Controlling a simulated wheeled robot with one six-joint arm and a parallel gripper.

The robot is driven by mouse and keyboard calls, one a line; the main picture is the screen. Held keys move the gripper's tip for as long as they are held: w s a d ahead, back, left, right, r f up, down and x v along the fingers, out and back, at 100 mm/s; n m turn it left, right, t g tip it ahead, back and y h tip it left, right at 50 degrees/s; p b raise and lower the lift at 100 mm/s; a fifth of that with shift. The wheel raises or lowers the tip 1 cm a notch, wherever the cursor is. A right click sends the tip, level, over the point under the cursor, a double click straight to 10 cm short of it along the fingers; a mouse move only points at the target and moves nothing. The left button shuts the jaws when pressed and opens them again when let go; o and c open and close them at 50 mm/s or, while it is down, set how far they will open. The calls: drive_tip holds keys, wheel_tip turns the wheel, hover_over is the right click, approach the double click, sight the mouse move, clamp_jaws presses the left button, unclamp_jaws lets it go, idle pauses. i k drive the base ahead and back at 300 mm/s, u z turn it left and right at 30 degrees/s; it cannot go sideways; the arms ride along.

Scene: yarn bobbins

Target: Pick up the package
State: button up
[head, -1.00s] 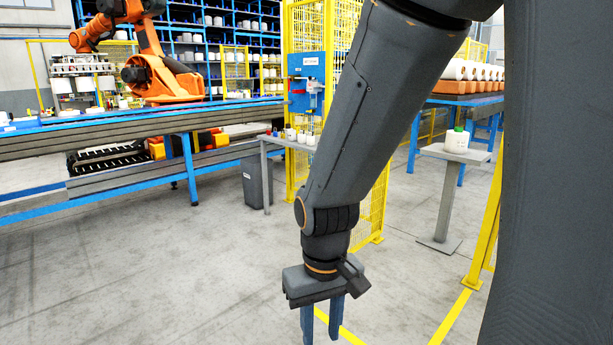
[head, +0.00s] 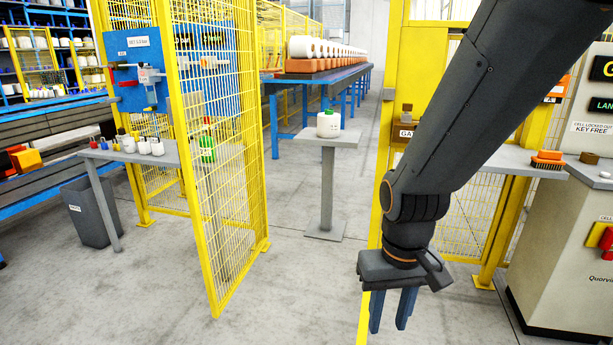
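A white yarn package (head: 328,127) with a green piece on top sits on a small grey pedestal table (head: 328,185) in the middle of the head view. My gripper (head: 389,325) hangs in the lower right, its two blue fingers pointing down. The fingers are apart with nothing between them. The gripper is well clear of the package, nearer to me and to its right in the picture.
A yellow mesh fence panel (head: 222,170) stands left of the pedestal. A side table (head: 165,153) holds several small pots. A cabinet (head: 565,240) and a shelf with a brush (head: 547,161) are at the right. The floor before the pedestal is clear.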

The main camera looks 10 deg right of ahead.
sight(328, 121)
drive_tip(key=z, duration=0.6)
drive_tip(key=i, duration=3.05)
drive_tip(key=u, duration=1.3)
drive_tip(key=i, duration=0.9)
drive_tip(key=u, duration=0.7)
